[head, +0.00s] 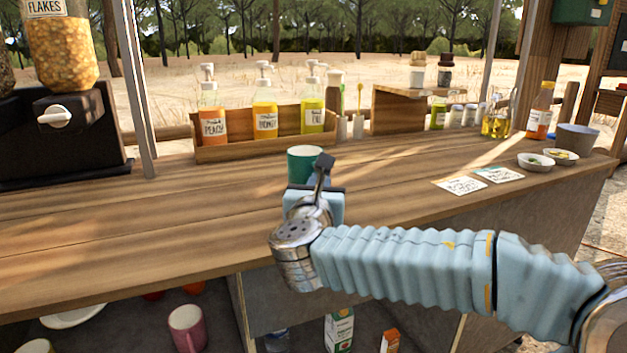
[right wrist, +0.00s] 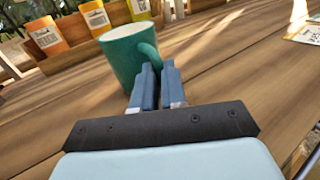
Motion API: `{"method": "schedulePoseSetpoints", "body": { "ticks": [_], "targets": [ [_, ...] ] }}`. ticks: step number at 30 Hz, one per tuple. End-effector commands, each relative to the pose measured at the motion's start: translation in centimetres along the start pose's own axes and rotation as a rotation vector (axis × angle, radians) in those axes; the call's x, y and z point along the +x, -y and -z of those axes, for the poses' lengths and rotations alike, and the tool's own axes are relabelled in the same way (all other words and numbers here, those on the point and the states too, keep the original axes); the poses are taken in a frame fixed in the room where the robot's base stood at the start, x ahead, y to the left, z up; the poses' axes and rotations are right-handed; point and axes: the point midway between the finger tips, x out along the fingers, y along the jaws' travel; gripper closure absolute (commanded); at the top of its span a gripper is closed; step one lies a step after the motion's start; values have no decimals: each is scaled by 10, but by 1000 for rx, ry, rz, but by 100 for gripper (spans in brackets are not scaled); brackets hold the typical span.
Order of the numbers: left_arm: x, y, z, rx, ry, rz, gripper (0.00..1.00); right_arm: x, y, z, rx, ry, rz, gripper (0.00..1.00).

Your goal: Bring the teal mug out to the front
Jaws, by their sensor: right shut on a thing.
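The teal mug (head: 304,163) is upright at the middle of the wooden counter (head: 200,215), in front of the bottle rack. Its lower part is hidden behind my right gripper (head: 316,195) in the head view. In the right wrist view the teal mug (right wrist: 124,55) shows its handle on the right side, with the two blue fingers of my right gripper (right wrist: 157,80) closed on the handle. I cannot tell whether the mug's base touches the counter. My left gripper is in neither view.
A wooden rack with several pump bottles (head: 265,119) stands behind the mug. A cereal dispenser (head: 66,120) is at the left. Two paper cards (head: 459,186) and small bowls (head: 536,162) lie at the right. A pink mug (head: 187,328) is on the shelf below.

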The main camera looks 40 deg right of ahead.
Motion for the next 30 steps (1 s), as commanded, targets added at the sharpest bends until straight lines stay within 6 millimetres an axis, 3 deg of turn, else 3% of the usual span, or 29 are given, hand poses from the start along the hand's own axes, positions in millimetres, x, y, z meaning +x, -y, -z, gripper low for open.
{"method": "schedulePoseSetpoints", "body": {
  "ticks": [12,13,18,30],
  "targets": [
    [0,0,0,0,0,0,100,-10,6,-1,-1,2,0,100],
    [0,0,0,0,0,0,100,-10,6,-1,-1,2,0,84],
    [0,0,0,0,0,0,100,-10,6,0,-1,1,0,59],
    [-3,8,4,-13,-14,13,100,-10,6,0,-1,1,0,59]
  ]
}}
